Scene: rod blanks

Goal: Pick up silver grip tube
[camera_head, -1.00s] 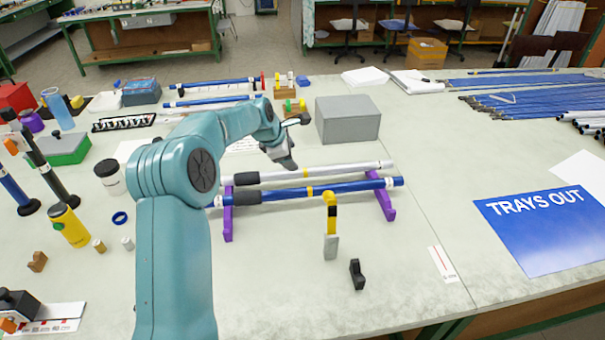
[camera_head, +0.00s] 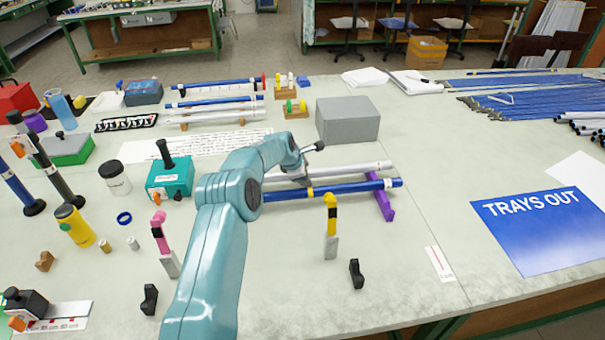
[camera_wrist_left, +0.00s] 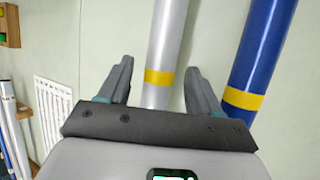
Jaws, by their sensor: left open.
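The silver grip tube (camera_head: 350,169) lies crosswise on purple supports (camera_head: 381,205), behind a blue tube (camera_head: 340,188). My left arm hides its left end. In the left wrist view the silver tube (camera_wrist_left: 167,45) with its yellow band runs between the fingers of my left gripper (camera_wrist_left: 160,68), which is open. The blue tube (camera_wrist_left: 265,45) lies outside the right finger. I cannot tell how far the fingers are above the silver tube. My right gripper is not in view.
A grey box (camera_head: 347,121) stands just behind the tubes. A yellow-and-black handled tool (camera_head: 331,225) and a small black block (camera_head: 356,273) are in front. A teal box (camera_head: 170,176) and a pink-handled tool (camera_head: 163,240) are left of my arm.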

